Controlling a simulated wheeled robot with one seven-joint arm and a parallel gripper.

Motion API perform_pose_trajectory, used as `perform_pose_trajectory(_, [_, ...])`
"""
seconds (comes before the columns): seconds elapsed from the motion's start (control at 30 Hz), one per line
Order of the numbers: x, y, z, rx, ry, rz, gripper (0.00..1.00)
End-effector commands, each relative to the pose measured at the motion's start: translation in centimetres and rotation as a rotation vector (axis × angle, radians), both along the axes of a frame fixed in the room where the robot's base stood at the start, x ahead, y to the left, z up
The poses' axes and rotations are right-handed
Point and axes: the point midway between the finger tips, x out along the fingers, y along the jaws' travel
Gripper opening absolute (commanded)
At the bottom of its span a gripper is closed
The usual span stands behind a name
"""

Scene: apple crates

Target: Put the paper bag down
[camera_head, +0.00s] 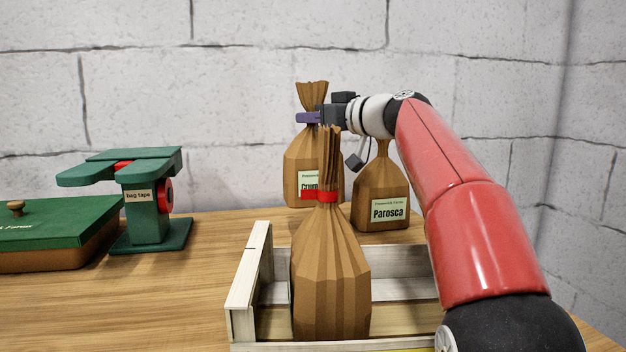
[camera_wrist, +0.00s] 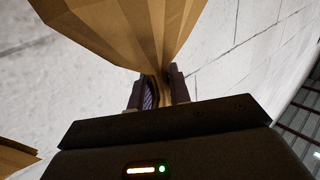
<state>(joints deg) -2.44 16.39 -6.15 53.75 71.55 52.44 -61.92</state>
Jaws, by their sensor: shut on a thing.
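My gripper (camera_head: 308,118) is shut on the neck of a brown paper bag (camera_head: 300,160) at the back, behind the crate. The bag hangs upright below the fingers, with its pleated top above them. Its label is partly hidden and starts with "Crim". I cannot tell whether its base touches the table. The wrist view shows my gripper (camera_wrist: 158,90) with the bag's neck between the fingers and the bag (camera_wrist: 125,30) widening away from them.
A bag with red tape (camera_head: 330,270) stands in the wooden crate (camera_head: 250,275) in front. A "Parosca" bag (camera_head: 381,190) stands to the right. A green bag-tape dispenser (camera_head: 145,215) and a green-lidded box (camera_head: 50,225) are on the left. The wooden table (camera_head: 190,290) is bare left of the crate.

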Motion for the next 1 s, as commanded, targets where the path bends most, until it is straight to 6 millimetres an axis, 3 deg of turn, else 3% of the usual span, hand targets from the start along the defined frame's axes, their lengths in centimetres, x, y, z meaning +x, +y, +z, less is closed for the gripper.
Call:
perform_pose_trajectory(0.43, [-0.1, -0.1, -5.4, 0.002, -0.004, -0.002, 0.00])
perform_pose_trajectory(1.0, [-0.1, 0.0, -6.2, 0.001, -0.004, -0.001, 0.00])
